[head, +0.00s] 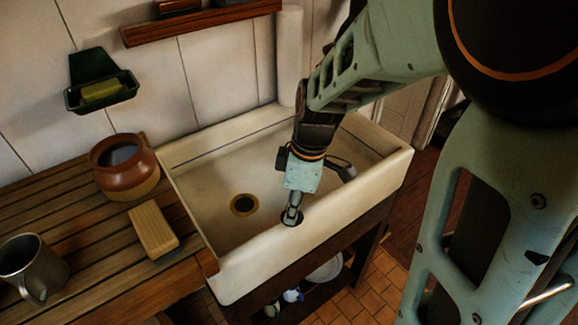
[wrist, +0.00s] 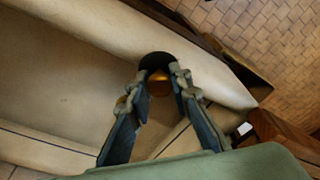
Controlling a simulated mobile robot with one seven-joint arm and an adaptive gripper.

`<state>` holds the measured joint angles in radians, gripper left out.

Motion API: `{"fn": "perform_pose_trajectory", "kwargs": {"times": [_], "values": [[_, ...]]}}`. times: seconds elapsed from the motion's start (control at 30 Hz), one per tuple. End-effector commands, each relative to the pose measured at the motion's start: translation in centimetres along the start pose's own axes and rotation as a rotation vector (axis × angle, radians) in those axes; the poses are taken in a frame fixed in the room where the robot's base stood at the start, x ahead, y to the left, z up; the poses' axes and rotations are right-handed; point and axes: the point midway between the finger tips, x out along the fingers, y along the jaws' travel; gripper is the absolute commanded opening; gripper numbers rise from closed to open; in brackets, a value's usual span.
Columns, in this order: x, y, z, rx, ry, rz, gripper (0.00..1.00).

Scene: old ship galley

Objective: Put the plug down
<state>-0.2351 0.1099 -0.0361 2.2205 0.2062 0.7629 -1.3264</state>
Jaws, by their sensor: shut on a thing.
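The plug (head: 291,218) is a dark round disc with a brass-coloured middle, clearer in the wrist view (wrist: 155,60). My gripper (head: 293,207) is shut on it from above; in the wrist view its two fingertips (wrist: 160,77) sit on either side of the brass part. The plug appears against the front wall and rim of the cream sink (head: 340,210); I cannot tell whether it touches them. The drain (head: 244,205), a dark hole with a brass ring, lies in the basin floor to the left of the plug and is open.
Left of the sink, a slatted wooden counter (head: 100,232) holds a brown pot (head: 125,180), a wooden block-like brush (head: 153,231) and a metal mug (head: 33,268). A soap holder (head: 101,91) hangs on the wall. A white bowl (head: 326,268) is beneath the sink. The basin floor is otherwise clear.

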Motion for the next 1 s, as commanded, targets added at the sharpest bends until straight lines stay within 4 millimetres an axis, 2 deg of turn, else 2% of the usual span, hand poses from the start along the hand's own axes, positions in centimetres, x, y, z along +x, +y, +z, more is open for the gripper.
{"fn": "perform_pose_trajectory", "kwargs": {"times": [0.03,0.07,0.2,0.6,0.77,1.0], "values": [[0.3,0.0,0.1,0.000,0.000,0.000,0.00],[0.2,0.0,0.0,0.000,0.000,0.000,0.21],[0.2,0.0,0.0,0.000,0.000,0.000,0.36],[-0.5,0.0,-0.1,0.000,0.000,0.000,0.36],[-2.9,0.1,-0.1,0.001,0.001,0.002,0.36],[-7.5,0.1,-0.1,0.000,0.000,0.002,0.36]]}}
